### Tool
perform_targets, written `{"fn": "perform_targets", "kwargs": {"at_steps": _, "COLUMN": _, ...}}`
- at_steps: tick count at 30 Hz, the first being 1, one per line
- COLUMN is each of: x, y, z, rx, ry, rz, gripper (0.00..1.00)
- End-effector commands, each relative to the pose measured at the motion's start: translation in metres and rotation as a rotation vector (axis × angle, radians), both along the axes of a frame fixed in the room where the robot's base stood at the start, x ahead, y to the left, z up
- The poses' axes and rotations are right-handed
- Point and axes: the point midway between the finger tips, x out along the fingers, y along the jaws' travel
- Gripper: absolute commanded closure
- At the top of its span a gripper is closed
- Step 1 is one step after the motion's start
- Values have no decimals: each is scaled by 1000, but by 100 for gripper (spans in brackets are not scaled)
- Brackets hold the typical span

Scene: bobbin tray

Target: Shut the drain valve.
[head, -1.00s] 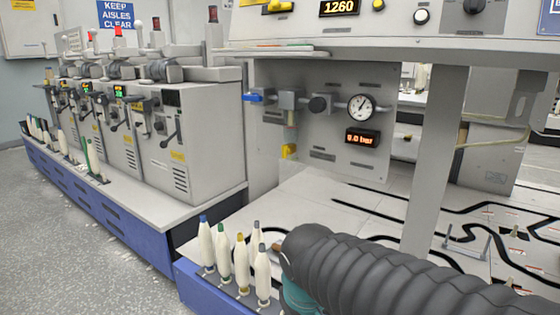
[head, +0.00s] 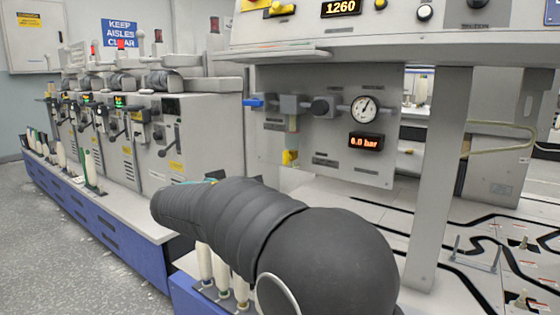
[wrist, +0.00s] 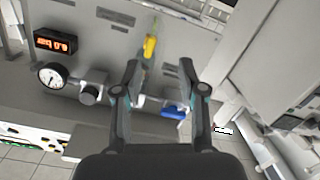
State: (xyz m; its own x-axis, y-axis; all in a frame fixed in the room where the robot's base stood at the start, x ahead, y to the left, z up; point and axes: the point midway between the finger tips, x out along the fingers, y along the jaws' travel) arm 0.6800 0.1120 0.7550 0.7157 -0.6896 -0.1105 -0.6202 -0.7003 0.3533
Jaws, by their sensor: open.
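A yellow handle (head: 290,157) sits on the grey air panel (head: 330,166), below a pale bowl (head: 292,124) in the pipe line; I take it as the drain valve. Its label is too small to read. In the wrist view, which shows the panel turned over, the yellow handle (wrist: 150,47) is beyond the fingertips, roughly in line with the pipe. My gripper (wrist: 160,68) is open and empty, apart from the handle. A blue handle (wrist: 173,112) shows between the fingers, farther back. In the head view my arm hides the gripper.
The panel also carries a dark knob (head: 324,107), a round gauge (head: 365,109) and a lit display (head: 366,141) that seems to read 6.0 bar. White bobbins (head: 222,270) stand below my arm. A grey post (head: 437,180) rises at right.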

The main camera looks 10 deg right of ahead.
Motion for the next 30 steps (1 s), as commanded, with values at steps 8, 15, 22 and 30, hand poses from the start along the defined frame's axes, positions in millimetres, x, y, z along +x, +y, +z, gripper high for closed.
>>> {"fn": "perform_targets", "kwargs": {"at_steps": 8, "x": -1, "y": -4, "z": 32, "rx": 144, "ry": -300, "rz": -33, "gripper": 59}}
{"fn": "perform_targets", "kwargs": {"at_steps": 15, "x": 6, "y": -12, "z": 32, "rx": 183, "ry": -336, "rz": -40, "gripper": 59}}
{"fn": "perform_targets", "kwargs": {"at_steps": 22, "x": 32, "y": -39, "z": 31, "rx": 182, "ry": -333, "rz": -43, "gripper": 59}}
{"fn": "perform_targets", "kwargs": {"at_steps": 30, "x": 67, "y": -74, "z": 32, "rx": 182, "ry": -334, "rz": -42, "gripper": 59}}
